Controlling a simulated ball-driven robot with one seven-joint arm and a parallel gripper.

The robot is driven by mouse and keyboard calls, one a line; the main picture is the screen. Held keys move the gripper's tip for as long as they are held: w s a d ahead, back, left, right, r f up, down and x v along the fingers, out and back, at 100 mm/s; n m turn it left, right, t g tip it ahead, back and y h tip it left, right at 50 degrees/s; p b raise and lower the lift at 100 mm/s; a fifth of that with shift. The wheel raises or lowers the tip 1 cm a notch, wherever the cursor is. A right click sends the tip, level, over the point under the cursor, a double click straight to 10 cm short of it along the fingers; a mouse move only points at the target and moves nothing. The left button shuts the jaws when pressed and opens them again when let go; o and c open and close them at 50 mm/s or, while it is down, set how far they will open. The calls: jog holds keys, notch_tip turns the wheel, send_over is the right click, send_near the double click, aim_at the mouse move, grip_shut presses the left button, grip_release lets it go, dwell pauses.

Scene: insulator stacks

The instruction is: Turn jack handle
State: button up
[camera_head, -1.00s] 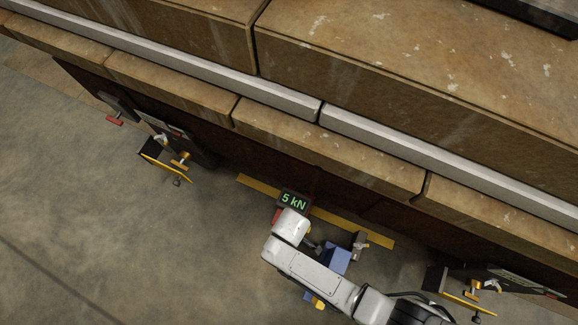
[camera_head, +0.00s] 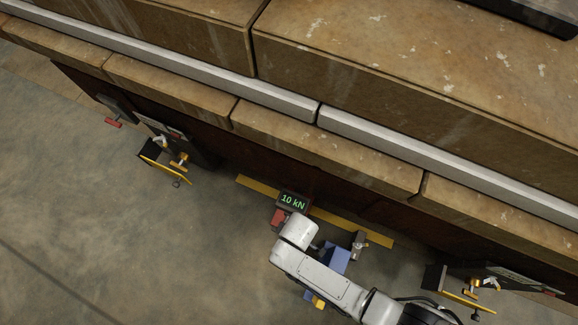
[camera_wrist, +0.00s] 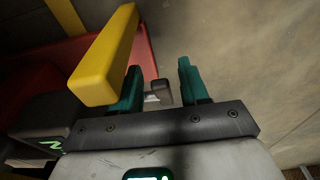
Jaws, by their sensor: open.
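A yellow bar (camera_wrist: 105,55), which looks like the jack handle, slants across the left of the wrist view, beside a red body (camera_wrist: 142,45) that looks like the jack. My gripper (camera_wrist: 160,82) is open, with two teal fingers apart. The bar crosses in front of the left finger and partly hides it; I cannot tell whether they touch. A small grey piece shows between the fingers. In the head view my arm hides the gripper and the handle. The red part (camera_head: 278,217) shows beside a black display (camera_head: 293,202) reading 10 kN in green.
A long stack of brown blocks (camera_head: 330,150) runs diagonally above the work spot. A blue block (camera_head: 338,258) lies partly under my arm, near a yellow floor strip (camera_head: 350,228). Black and yellow brackets (camera_head: 165,160) stand at left and right. The floor at lower left is clear.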

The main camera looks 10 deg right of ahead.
notch_tip(320, 180, up, 11)
jog(key=d+p, duration=0.1)
jog(key=p, duration=0.5)
jog(key=shift+s+f, duration=0.15)
jog(key=shift+s, duration=0.3)
